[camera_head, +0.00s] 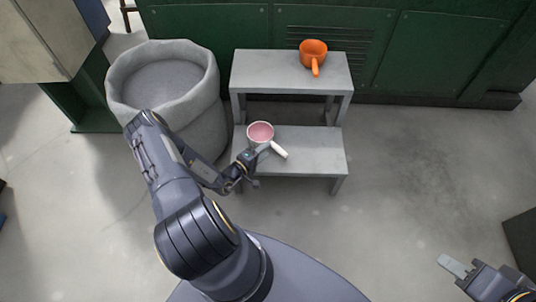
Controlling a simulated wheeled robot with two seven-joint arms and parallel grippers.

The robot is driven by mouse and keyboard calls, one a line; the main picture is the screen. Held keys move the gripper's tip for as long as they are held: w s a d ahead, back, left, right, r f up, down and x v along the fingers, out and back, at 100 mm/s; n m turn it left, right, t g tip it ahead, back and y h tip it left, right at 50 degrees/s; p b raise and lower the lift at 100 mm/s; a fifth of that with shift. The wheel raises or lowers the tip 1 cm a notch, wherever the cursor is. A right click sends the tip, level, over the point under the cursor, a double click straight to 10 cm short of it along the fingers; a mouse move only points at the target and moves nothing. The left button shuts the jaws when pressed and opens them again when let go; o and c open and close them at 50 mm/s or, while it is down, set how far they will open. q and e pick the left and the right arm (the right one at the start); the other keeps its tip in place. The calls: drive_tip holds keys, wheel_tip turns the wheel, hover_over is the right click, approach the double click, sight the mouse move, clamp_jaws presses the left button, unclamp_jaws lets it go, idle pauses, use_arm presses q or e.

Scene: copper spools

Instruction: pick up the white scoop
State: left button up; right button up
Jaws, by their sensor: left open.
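The white scoop (279,150) sits on the lower step of a grey two-step stand. Its round bowl has a pink inside, and its white handle points down and to the right. My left gripper (259,159) is open, just below and left of the scoop, close to its bowl and handle. Whether the fingers touch the scoop cannot be told. My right gripper (455,266) is at the lower right, far from the stand, over the bare floor. Its finger opening cannot be made out.
The grey step stand (315,158) has an orange scoop (313,53) on its top step. A large grey sack-like bin (203,125) stands left of the stand. Green cabinets (430,55) line the back. The floor right of the stand is clear.

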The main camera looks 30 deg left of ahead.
sight(274, 147)
use_arm(q)
drive_tip(key=shift+s+f+n+y, duration=0.15)
drive_tip(key=shift+s+f+y, duration=0.05)
drive_tip(key=shift+f, duration=0.4)
drive_tip(key=shift+s+f+n+y, duration=0.15)
drive_tip(key=shift+s+f+y, duration=0.05)
drive_tip(key=shift+f, duration=0.35)
drive_tip(key=shift+w+f, duration=0.15)
drive_tip(key=shift+f, duration=0.15)
drive_tip(key=b+x, duration=0.3)
drive_tip(key=x, duration=0.3)
drive_tip(key=shift+w+d, duration=0.1)
drive_tip(key=shift+w, duration=0.1)
drive_tip(key=shift+w+d+r+b, duration=0.1)
drive_tip(key=shift+w+b, duration=0.25)
drive_tip(key=shift+w, duration=0.1)
use_arm(e)
drive_tip(key=f, duration=0.4)
drive_tip(key=shift+s, duration=0.35)
use_arm(q)
clamp_jaws()
